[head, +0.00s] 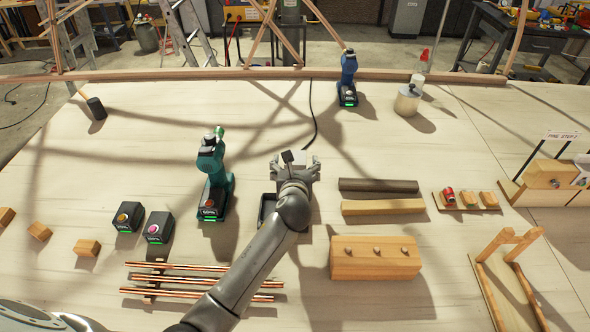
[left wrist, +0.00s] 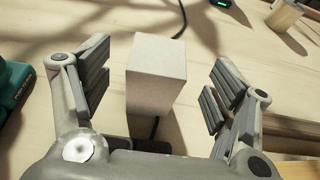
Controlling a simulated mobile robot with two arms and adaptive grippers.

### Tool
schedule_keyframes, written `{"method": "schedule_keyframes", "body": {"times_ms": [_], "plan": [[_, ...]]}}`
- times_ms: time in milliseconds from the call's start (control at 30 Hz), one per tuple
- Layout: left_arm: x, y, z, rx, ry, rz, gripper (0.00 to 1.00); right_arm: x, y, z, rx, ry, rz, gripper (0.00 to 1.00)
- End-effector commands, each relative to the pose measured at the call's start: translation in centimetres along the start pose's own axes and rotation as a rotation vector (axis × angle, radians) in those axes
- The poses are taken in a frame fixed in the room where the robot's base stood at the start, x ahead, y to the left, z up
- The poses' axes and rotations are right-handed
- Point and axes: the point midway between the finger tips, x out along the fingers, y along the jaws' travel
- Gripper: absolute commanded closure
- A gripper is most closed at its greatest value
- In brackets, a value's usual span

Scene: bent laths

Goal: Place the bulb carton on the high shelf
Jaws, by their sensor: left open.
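A plain white box, which I take for the bulb carton (left wrist: 156,82), stands upright on the bench between the fingers of my left gripper (left wrist: 158,92). The fingers are open, with a gap on each side of the box. In the head view the carton (head: 298,158) is mostly hidden by my left gripper (head: 295,166), near the middle of the bench. I cannot make out a high shelf in either view. My right gripper is not in view.
A teal drill (head: 213,170) stands left of my gripper, and a dark bar (head: 378,185) and a wooden bar (head: 383,207) lie to its right. A blue drill (head: 348,75) and a pale canister (head: 407,101) stand farther back. Bench between is mostly clear.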

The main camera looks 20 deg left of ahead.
Motion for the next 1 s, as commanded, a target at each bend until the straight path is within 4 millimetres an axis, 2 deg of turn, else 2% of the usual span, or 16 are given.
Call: {"method": "schedule_keyframes", "body": {"times_ms": [167,600,933,1000], "plan": [[0.7,0.0,0.1,-0.001,-0.001,0.000,0.19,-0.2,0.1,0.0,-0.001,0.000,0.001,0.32],[5.1,0.1,-0.1,0.000,-0.002,0.000,0.19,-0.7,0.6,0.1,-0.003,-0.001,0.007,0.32],[5.4,0.1,-0.2,0.000,-0.002,-0.001,0.19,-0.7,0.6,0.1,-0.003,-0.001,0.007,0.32],[5.4,0.1,-0.2,0.000,-0.002,-0.001,0.27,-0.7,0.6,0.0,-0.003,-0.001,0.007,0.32]]}}
